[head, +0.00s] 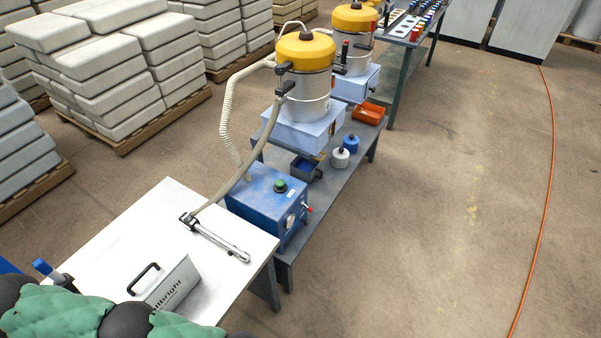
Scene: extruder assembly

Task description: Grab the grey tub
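Part of my arm, in green and black padding, crosses the bottom left corner, far from the tub. Neither of my grippers can be seen.
A white table (130,235) in front holds a metal box with a black handle (170,287) and a metal wand (217,239). A blue control box (268,205), yellow-lidded drums (306,75) and an orange bin (368,113) occupy the bench (328,187). The floor right is open, with an orange cable (548,180).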

